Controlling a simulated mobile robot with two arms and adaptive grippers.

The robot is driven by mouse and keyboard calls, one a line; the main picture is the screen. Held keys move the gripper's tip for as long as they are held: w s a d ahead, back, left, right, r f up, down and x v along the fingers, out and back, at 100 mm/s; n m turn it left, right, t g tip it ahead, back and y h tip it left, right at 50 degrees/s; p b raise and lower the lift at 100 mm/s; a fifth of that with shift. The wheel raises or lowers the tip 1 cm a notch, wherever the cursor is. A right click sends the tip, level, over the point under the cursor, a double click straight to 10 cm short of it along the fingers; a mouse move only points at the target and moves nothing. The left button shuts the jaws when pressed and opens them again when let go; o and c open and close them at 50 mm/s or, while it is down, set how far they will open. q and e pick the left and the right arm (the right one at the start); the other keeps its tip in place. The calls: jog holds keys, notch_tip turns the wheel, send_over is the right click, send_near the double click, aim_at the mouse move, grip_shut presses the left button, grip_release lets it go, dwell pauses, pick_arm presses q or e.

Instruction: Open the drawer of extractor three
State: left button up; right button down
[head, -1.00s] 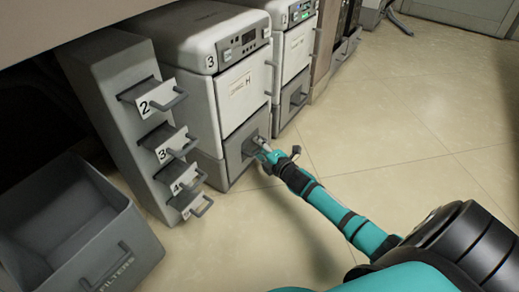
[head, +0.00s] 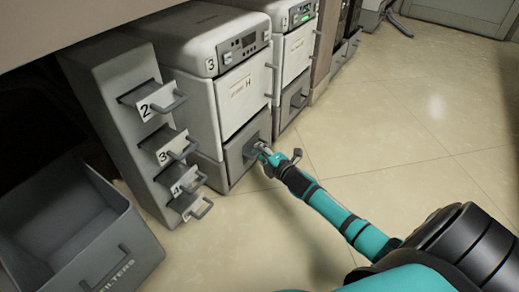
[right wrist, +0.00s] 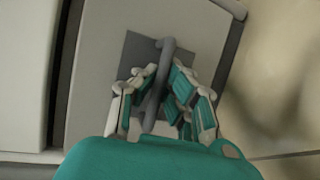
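Extractor three (head: 232,92) is a white unit with a "3" on its top corner and a label reading H on its door. Its grey lower drawer front (head: 236,160) faces the open floor. My right gripper (head: 262,150) is at this drawer's handle. In the right wrist view the upright grey handle (right wrist: 158,75) passes between the fingers of the right gripper (right wrist: 160,95). The fingers lie close on both sides of the bar and appear shut on it. Any gap behind the drawer front is small and hard to judge. My left gripper is not in view.
A grey rack (head: 128,115) with several numbered handles stands left of the extractor. An open grey bin marked FILTERS (head: 125,262) is at lower left. A similar extractor (head: 294,50) stands to the right. The tiled floor (head: 420,130) in front is clear.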

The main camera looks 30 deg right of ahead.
jog(key=s+d+p, duration=0.4)
jog(key=s, duration=0.6)
jog(key=s+d+p, duration=0.4)
jog(key=s, duration=0.7)
jog(key=shift+s+d+p, duration=0.2)
jog(key=shift+d+p, duration=0.15)
jog(key=shift+p, duration=0.05)
jog(key=c, duration=1.4)
grip_release()
jog(key=s, duration=0.4)
jog(key=s+r, duration=0.1)
jog(key=s, duration=0.3)
jog(key=s+r, duration=0.1)
jog(key=s, duration=0.2)
jog(key=shift+s+r, duration=0.15)
jog(key=shift+s, duration=0.25)
